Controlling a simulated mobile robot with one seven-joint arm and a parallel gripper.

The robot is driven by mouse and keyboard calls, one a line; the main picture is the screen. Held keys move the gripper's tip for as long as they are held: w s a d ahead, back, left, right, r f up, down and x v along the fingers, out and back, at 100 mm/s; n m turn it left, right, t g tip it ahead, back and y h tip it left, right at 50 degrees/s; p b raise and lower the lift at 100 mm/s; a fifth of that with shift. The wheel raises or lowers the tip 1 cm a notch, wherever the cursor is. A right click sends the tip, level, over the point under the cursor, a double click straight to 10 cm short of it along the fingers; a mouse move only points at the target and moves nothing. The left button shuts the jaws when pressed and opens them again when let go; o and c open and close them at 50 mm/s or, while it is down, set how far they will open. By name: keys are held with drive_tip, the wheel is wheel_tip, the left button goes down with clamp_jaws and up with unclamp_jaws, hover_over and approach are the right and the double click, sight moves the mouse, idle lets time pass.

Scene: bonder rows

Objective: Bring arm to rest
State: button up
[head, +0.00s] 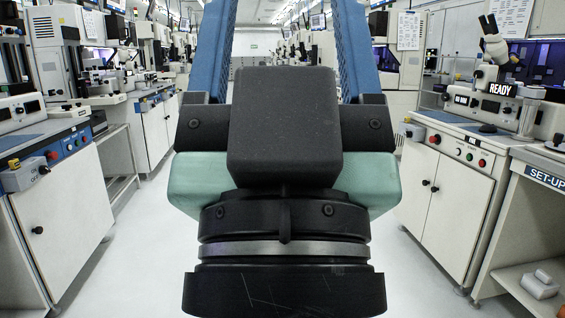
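My own arm fills the middle of the head view, with black, teal and blue parts. Two blue links rise side by side to the top edge of the picture. A black block sits between them, and a round black part with a silver ring lies below it. My gripper and its fingers do not show, so whether it is open, shut or holding anything cannot be seen. My arm hides much of the aisle behind it.
White cabinets line both sides, one on the left (62,210) and one on the right (445,205). A SET-UP bench (543,178) is at the far right. Pale floor (125,262) is clear on both sides of my arm.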

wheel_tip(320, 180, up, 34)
drive_tip(key=p, duration=3.2)
drive_tip(key=shift+p, duration=0.3)
